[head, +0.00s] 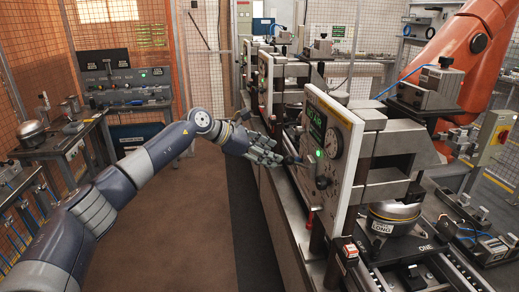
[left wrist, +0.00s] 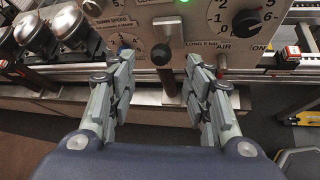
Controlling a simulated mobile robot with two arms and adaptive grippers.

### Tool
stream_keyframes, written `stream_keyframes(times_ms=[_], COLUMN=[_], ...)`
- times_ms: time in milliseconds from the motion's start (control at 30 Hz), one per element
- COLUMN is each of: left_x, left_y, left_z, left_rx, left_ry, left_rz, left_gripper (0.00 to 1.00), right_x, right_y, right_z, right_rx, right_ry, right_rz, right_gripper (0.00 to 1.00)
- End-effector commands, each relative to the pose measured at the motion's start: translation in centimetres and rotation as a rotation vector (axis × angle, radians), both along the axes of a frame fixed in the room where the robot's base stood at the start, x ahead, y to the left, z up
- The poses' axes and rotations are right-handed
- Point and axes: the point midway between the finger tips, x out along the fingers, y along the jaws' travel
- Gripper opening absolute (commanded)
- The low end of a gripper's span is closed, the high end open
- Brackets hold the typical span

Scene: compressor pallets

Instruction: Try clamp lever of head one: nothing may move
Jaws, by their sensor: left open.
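The head nearest me carries a pale control panel (head: 334,150) with a green light and a round dial; "ONE" is marked on its base. A black ball-ended lever (left wrist: 161,54) stands out from this panel in the left wrist view; I take it for the clamp lever. My left gripper (head: 280,158) is open and empty, facing the panel from the left. In the left wrist view its fingers (left wrist: 160,66) are on either side of the lever's ball, with gaps showing on both sides. Whether the ball is between the tips or beyond them I cannot tell. My right gripper is out of view.
A silver compressor (head: 393,217) marked "LONG" sits under the head. More heads with panels (head: 265,77) stand in line behind. An orange robot arm (head: 462,50) is at the right. A bench (head: 128,98) stands at the back left. The brown floor (head: 190,225) at left is clear.

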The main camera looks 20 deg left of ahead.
Motion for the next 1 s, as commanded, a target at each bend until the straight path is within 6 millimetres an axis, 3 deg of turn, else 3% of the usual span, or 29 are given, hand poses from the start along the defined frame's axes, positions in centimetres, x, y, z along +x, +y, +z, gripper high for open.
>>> stream_keyframes(times_ms=[300,800,900,1000], left_x=[-2.3,-2.3,-2.1,-1.6], left_y=[2.0,2.0,1.3,-0.5], left_z=[1.9,1.9,0.9,-2.1], left_rx=[0.0,-0.001,-0.043,-0.181], left_ry=[0.0,0.0,0.018,0.073], left_rz=[0.0,0.0,0.006,0.039], left_gripper=[0.46,0.46,0.46,0.46], right_x=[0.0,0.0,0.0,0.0], right_y=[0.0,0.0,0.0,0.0], right_z=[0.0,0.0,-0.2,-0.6], right_rx=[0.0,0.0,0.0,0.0], right_ry=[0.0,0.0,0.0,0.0], right_rz=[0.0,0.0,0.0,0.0], right_gripper=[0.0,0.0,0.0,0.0])
